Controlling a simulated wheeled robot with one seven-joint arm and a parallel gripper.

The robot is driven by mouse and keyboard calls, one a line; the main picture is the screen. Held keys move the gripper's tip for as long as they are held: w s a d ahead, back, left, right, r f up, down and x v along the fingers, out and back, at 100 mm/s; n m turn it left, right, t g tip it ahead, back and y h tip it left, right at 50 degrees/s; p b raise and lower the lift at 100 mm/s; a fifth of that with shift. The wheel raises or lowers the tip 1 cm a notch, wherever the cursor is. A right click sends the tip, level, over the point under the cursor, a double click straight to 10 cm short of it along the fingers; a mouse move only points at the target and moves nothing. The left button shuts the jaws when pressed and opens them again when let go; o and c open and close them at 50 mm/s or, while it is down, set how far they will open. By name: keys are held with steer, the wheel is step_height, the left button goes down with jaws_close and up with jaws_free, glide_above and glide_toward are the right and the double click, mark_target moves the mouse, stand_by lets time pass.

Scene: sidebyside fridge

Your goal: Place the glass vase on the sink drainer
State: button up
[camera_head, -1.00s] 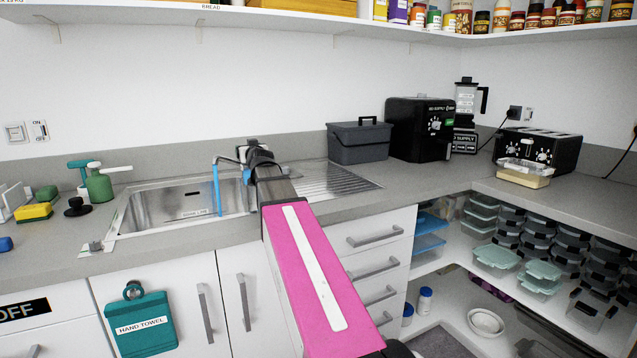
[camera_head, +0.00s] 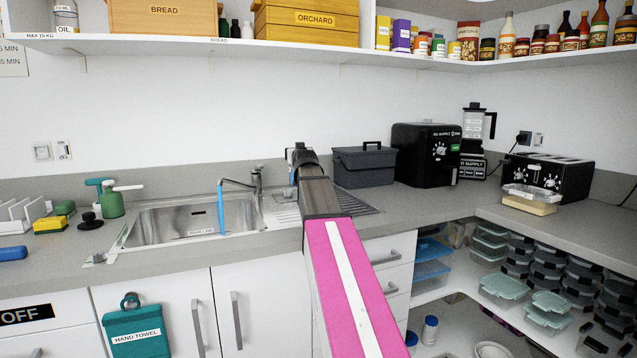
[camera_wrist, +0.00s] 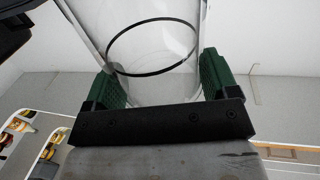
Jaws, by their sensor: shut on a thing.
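The clear glass vase (camera_wrist: 150,25) shows in the wrist view between the green fingers of my gripper (camera_wrist: 158,78), with a dark ring around its glass. My gripper is shut on it. In the head view my gripper (camera_head: 299,155) is seen from behind, in front of the wall, in line with the drainer. The vase is hidden there by my arm. The ribbed metal sink drainer (camera_head: 352,203) lies right of the sink basin, partly covered by my arm. I cannot tell the vase's height above it.
A loaded shelf (camera_head: 290,46) runs above.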

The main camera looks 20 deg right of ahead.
steer(key=d+f, duration=0.8)
steer(key=f, duration=0.1)
steer(key=shift+w+d, duration=0.15)
steer(key=shift+w, duration=0.3)
steer(key=o, duration=0.8)
steer(key=shift+f, duration=0.15)
steer(key=s, duration=0.4)
steer(key=s+a, duration=0.1)
steer(key=s, duration=0.3)
steer(key=s+a, duration=0.1)
steer(key=s, duration=0.3)
steer(key=shift+w, duration=0.1)
